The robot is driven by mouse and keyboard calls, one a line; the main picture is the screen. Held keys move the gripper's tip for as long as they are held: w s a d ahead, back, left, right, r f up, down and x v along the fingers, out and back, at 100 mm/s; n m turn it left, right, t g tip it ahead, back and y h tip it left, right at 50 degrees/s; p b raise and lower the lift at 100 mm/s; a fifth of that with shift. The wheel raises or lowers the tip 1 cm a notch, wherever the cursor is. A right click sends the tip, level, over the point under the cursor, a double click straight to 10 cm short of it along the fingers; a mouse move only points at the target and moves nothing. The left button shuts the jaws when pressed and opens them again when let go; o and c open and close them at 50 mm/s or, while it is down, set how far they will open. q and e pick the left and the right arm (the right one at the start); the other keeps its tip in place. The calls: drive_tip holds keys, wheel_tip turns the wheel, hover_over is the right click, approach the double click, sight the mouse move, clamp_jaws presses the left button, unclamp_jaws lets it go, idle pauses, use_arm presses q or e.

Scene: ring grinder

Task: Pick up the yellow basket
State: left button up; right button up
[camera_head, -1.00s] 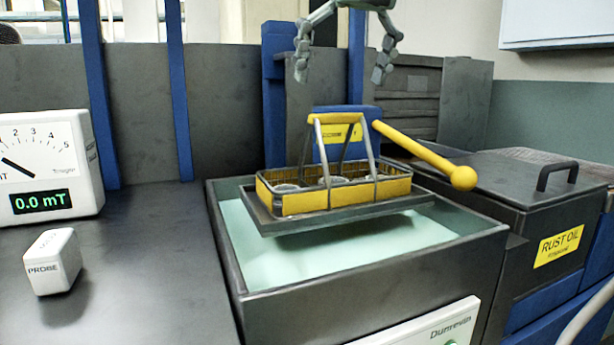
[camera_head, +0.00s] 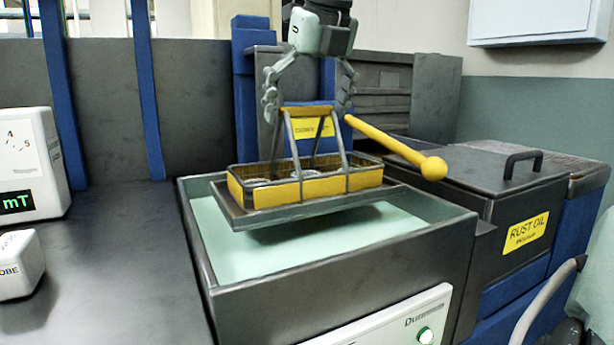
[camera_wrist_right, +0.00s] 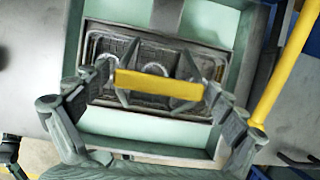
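The yellow basket (camera_head: 318,187) sits upright on a dark tray plate over the tank of pale green liquid. Its grey side struts rise to a yellow handle bar (camera_head: 308,109). My right gripper (camera_head: 308,100) is open, pointing down, with one finger at each end of the handle. In the right wrist view the handle bar (camera_wrist_right: 158,84) lies between the two spread fingers, with gaps that are hard to judge. Round metal rings (camera_wrist_right: 155,69) show inside the basket.
A yellow lever with a round knob (camera_head: 433,168) sticks out right of the basket. The rust oil box (camera_head: 510,205) with its lid handle stands at the right. The meter (camera_head: 28,165) and probe block (camera_head: 18,264) are at the left. The bench between is clear.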

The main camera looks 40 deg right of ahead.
drive_tip(key=c, duration=1.4)
drive_tip(key=shift+r, duration=0.1)
drive_tip(key=shift+c, duration=0.9)
